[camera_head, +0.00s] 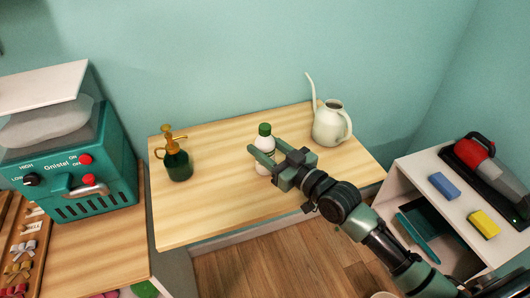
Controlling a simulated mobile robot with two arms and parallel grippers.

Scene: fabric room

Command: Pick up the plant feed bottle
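The plant feed bottle (265,143), white with a green cap, stands upright on the wooden table. My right gripper (264,149) reaches in from the lower right. Its fingers are spread, with one finger crossing in front of the bottle's body and the other at its right side. The bottle appears to be between them, but I cannot tell whether either finger touches it. The nearer finger hides part of the bottle's body. My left gripper is not in view.
A dark green spray bottle (177,164) stands left on the table (215,215), and a cream watering can (331,128) stands back right. A teal machine (85,165) is at far left. A white shelf (425,175) with sponges is at right. The table's front left is clear.

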